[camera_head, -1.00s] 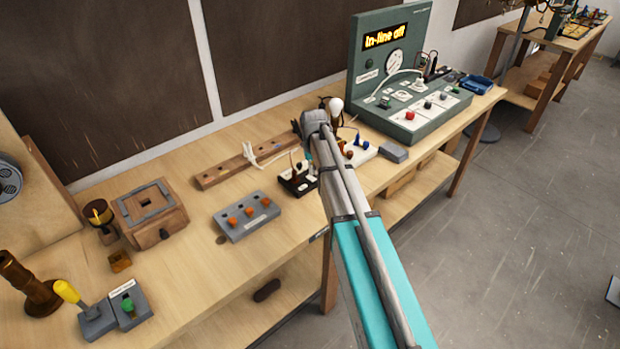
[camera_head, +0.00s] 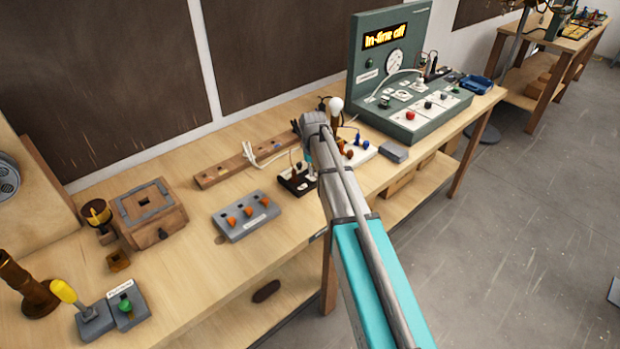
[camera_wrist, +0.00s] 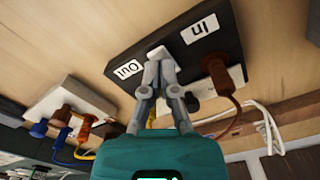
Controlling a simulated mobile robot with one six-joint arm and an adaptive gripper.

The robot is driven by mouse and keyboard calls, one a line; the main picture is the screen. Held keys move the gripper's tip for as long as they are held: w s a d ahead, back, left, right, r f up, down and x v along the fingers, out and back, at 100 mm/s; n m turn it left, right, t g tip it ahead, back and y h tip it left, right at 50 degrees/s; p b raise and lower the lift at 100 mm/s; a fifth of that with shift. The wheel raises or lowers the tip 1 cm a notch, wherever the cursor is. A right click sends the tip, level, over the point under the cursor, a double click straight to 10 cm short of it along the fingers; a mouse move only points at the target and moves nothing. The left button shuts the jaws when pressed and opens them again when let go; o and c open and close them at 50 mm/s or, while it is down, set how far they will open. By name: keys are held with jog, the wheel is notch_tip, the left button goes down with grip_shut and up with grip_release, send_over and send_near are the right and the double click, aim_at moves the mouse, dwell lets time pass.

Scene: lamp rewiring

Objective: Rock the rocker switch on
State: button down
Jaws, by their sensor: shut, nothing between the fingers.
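A black in-line switch box (camera_head: 297,182) sits on the wooden bench, partly hidden by my arm. In the wrist view, the black box (camera_wrist: 195,40) shows white labels "In" and "Out", a brown plug and cable (camera_wrist: 220,75), and a pale block. A small light piece, perhaps the rocker (camera_wrist: 158,51), shows right at my fingertips; its tilt is hidden. My gripper (camera_wrist: 157,62) is shut and empty, with its tips over the box by the "Out" label. Whether they touch it I cannot tell. The display (camera_head: 385,37) reads "In-line off".
A white board with blue and orange plugs (camera_wrist: 70,112) stands beside the box. A wooden strip with white cord (camera_head: 225,170) lies behind. A grey box with orange knobs (camera_head: 246,216) is to the left. The green test console (camera_head: 420,120) stands at the back right.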

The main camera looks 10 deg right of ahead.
aim_at(313, 178)
jog(key=shift+f+b, duration=0.75)
dwell(0.7)
jog(key=shift+r, duration=0.1)
jog(key=shift+r+p, duration=3.4)
jog(key=shift+p, duration=0.15)
jog(key=s, duration=2.5)
jog(key=shift+a, duration=0.35)
